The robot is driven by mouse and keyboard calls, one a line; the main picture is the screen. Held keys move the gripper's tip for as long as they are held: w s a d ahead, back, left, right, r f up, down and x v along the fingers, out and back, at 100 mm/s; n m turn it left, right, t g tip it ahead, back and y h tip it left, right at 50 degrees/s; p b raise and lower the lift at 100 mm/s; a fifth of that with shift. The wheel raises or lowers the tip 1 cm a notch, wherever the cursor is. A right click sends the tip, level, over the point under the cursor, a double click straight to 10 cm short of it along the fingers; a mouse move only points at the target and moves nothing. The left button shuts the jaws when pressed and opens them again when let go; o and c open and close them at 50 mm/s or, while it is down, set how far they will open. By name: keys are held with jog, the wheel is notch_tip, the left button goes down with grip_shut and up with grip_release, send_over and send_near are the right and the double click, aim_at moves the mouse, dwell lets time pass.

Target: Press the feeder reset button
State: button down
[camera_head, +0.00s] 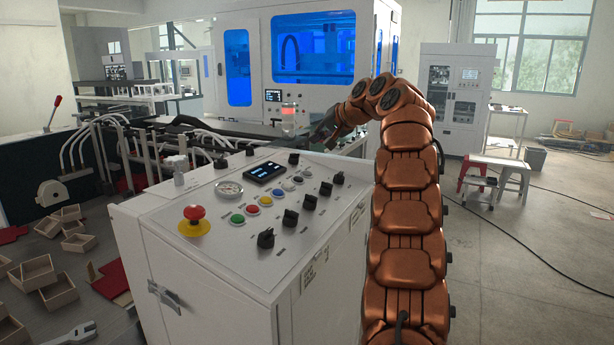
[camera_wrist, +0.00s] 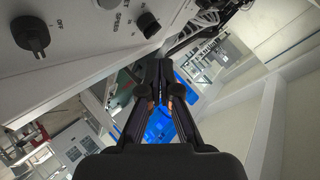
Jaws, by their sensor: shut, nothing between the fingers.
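The white control panel (camera_head: 215,262) has a sloped top with a row of small round buttons: green (camera_head: 237,218), red (camera_head: 252,209), yellow (camera_head: 266,201), blue (camera_head: 278,195) and pale ones (camera_head: 288,186). Their labels are too small to read, so I cannot tell which is the feeder reset button. My gripper (camera_head: 313,143) is beyond the panel's far right edge, above and apart from the buttons. In the wrist view my gripper (camera_wrist: 161,68) is shut and empty. That view shows the panel's corner with black knobs (camera_wrist: 31,34) at upper left, but no coloured button.
A red mushroom button on a yellow base (camera_head: 193,216), a gauge (camera_head: 229,188), a small display (camera_head: 265,171) and several black selector knobs (camera_head: 290,217) share the panel top. A machine with blue windows (camera_head: 312,47) stands behind. Small wooden boxes (camera_head: 37,271) lie at left.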

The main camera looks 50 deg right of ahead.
jog(key=shift+w+a+f+b, duration=0.1)
jog(key=shift+w+f+b, duration=0.15)
jog(key=shift+f+b, duration=0.85)
jog(key=shift+w+a+f+b, duration=0.1)
jog(key=shift+w+f+b, duration=0.2)
jog(key=shift+f+b, duration=0.85)
jog(key=shift+w+a+f+b, duration=0.1)
jog(key=shift+w+f+b, duration=0.15)
jog(key=shift+f+b, duration=0.85)
jog(key=shift+f+p, duration=0.35)
jog(key=shift+f, duration=0.2)
jog(key=shift+f+b, duration=0.3)
jog(key=shift+b, duration=0.05)
jog(key=shift+w+f+b, duration=0.15)
jog(key=shift+f+b, duration=0.25)
jog(key=shift+f, duration=0.05)
jog(key=shift+r+p, duration=0.7)
jog(key=shift+r, duration=0.15)
jog(key=r+p, duration=0.2)
jog(key=s+r+p, duration=0.1)
jog(key=r+p, duration=0.1)
jog(key=r, duration=0.1)
jog(key=shift+s+d, duration=0.2)
